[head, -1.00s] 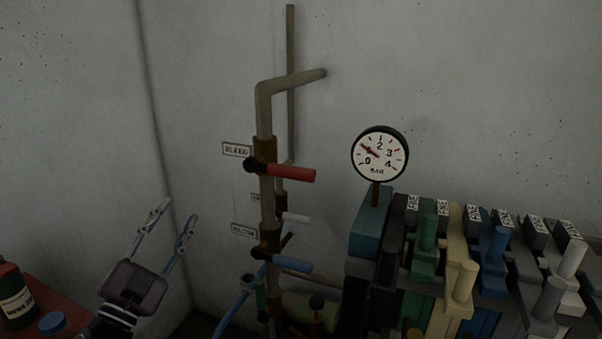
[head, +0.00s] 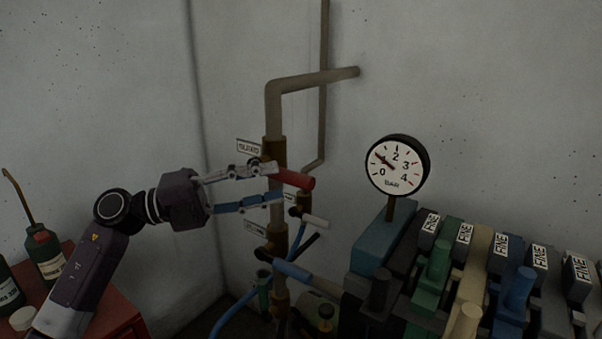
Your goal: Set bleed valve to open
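The bleed valve's red lever (head: 294,180) points to the right from the vertical pipe (head: 274,148), tilted slightly down. The label plate (head: 249,147) beside it is too blurred to read now. My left gripper (head: 277,184) comes in from the left with its fingers apart. The upper fingertip overlaps the lever's pivot end and the lower fingertip lies below the lever. I cannot tell whether either finger touches it. The pivot is partly hidden by the upper finger. My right gripper is not in view.
A pressure gauge (head: 397,166) stands right, above a row of coloured blocks. A red cabinet (head: 112,305) with bottles is at lower left.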

